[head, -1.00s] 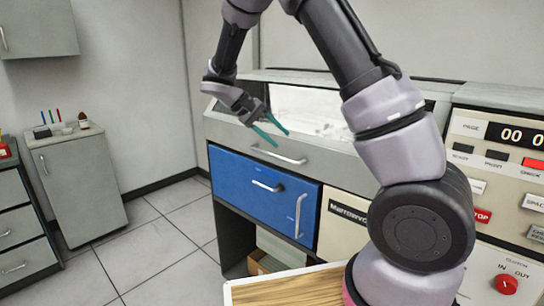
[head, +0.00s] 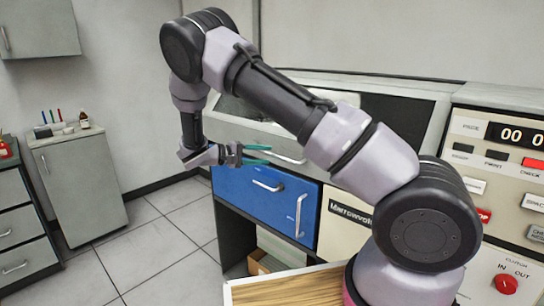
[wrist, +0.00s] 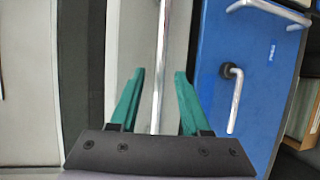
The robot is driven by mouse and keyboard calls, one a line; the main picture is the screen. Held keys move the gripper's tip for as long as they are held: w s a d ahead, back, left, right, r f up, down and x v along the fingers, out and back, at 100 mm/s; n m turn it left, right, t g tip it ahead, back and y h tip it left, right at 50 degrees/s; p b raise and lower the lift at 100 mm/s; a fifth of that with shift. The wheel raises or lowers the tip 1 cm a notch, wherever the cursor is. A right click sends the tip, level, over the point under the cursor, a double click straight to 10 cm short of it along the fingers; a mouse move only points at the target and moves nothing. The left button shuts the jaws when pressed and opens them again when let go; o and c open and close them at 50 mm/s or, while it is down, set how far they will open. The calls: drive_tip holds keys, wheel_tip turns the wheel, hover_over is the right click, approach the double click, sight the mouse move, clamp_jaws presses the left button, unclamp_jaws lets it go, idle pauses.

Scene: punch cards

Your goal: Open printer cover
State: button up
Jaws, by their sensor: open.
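The printer cover (head: 232,129) is the grey front-edged lid with a window, at the top of the machine in the head view; it looks shut, and my arm hides much of it. Its metal bar handle (head: 291,158) runs along the grey front, partly behind my fingers and arm. My gripper (head: 268,155) is open in front of the handle's left part. In the wrist view, the cover handle (wrist: 157,108) runs between the two teal fingers of my gripper (wrist: 160,74), with a gap on each side. Contact cannot be told.
A blue panel (head: 235,178) with two metal handles lies just below the cover. A control panel (head: 480,128) with buttons stands at the right. A wooden top (head: 280,290) is in front. A grey cabinet (head: 85,185) stands at the left; the floor between is clear.

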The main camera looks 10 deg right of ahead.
sight(270, 155)
drive_tip(key=shift+x, duration=1.85)
clamp_jaws()
